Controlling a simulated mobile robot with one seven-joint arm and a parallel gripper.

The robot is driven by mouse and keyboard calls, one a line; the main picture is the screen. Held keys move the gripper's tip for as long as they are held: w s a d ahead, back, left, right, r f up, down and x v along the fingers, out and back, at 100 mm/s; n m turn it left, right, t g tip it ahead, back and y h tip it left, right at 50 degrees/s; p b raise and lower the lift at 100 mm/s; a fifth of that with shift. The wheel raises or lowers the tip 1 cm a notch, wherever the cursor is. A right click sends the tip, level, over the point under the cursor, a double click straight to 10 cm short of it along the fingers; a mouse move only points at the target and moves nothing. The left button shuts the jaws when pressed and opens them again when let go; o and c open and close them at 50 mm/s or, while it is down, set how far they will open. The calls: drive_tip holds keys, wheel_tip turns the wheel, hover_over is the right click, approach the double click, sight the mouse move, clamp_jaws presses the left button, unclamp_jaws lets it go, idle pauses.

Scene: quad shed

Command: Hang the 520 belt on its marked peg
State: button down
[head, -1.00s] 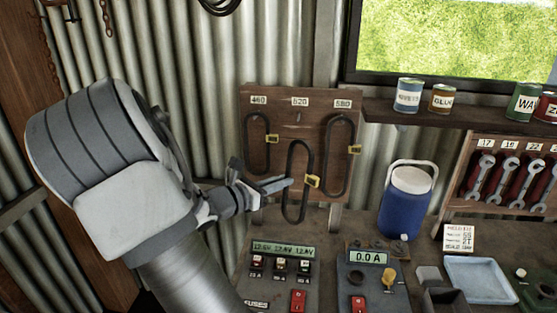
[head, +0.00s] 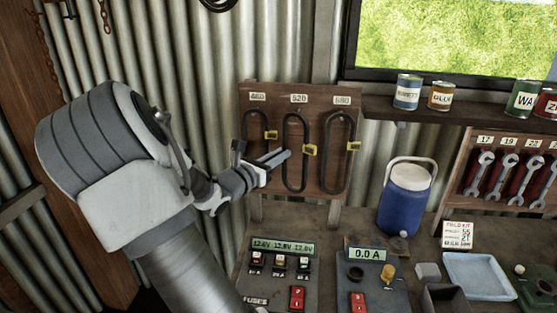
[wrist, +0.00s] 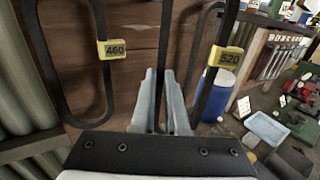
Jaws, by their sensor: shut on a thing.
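The 520 belt is a black loop (head: 305,178) with a yellow tag (head: 309,150); its tag reads 520 in the wrist view (wrist: 228,58). My gripper (head: 284,155) is shut on the belt's left strand, which runs between the fingers in the wrist view (wrist: 163,40). The belt hangs upright before the wooden board (head: 270,98), its top just below the 520 label (head: 299,98). The 520 peg is hidden at the loop's top, and I cannot tell whether the loop is around it.
The 460 belt (head: 246,138) hangs close on the left and the right-hand belt (head: 353,128) close on the right. Below are a meter panel (head: 283,248) and a 0.0 A box (head: 367,254). A blue jug (head: 405,205) stands right of the board.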

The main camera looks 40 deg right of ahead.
drive_tip(key=shift+w+d+f+b, duration=0.3)
drive_tip(key=shift+w+d, duration=0.45)
drive_tip(key=shift+d, duration=0.15)
drive_tip(key=shift+w+d+f+b, duration=0.25)
drive_tip(key=shift+w+d+b, duration=0.1)
drive_tip(key=shift+w+d, duration=0.45)
drive_tip(key=shift+w+d+f+b, duration=0.3)
drive_tip(key=shift+w+d, duration=0.35)
drive_tip(key=shift+d, duration=0.35)
drive_tip(key=c, duration=0.8)
unclamp_jaws()
drive_tip(key=shift+r, duration=0.1)
drive_tip(key=shift+c, duration=0.2)
